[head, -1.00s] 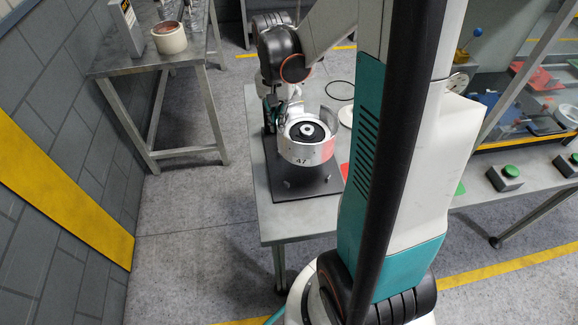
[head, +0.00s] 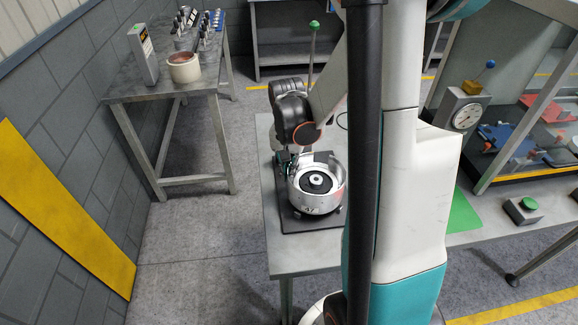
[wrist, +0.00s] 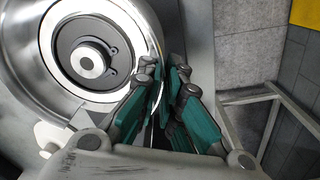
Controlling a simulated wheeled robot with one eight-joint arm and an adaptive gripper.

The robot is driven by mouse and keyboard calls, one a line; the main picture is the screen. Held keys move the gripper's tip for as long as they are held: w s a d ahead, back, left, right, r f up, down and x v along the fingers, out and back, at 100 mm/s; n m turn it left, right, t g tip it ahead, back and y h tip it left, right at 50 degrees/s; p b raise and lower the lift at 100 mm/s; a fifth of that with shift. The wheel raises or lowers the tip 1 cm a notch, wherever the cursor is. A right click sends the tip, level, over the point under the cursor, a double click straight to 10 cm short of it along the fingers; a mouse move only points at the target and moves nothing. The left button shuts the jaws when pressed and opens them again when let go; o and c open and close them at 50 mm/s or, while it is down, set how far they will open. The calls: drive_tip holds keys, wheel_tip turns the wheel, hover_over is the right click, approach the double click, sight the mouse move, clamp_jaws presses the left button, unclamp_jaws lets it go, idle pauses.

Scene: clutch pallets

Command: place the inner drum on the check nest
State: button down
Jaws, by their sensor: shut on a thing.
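The inner drum (head: 317,201) is a shiny silver open cup with a dark marking on its front and a black hub with a pale centre inside. It looks upright. My gripper (wrist: 166,78) is shut on the drum's rim in the wrist view, with teal fingers on both sides of the thin wall. The drum's bright wall and hub also show in the wrist view (wrist: 90,62). Under the drum is a black plate (head: 296,226) with small pegs, apparently the check nest. The drum hides most of it, and I cannot tell whether they touch.
The grey table (head: 300,258) carries the plate near its left edge. A dial gauge (head: 462,116) stands behind.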

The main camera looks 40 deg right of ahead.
drive_tip(key=shift+f, duration=1.05)
drive_tip(key=shift+f+b, duration=0.15)
drive_tip(key=shift+b, duration=0.25)
drive_tip(key=c, duration=1.8)
unclamp_jaws()
wheel_tip(320, 180, up, 12)
drive_tip(key=p, duration=0.3)
drive_tip(key=shift+w+a+p, duration=0.1)
drive_tip(key=shift+p, duration=0.3)
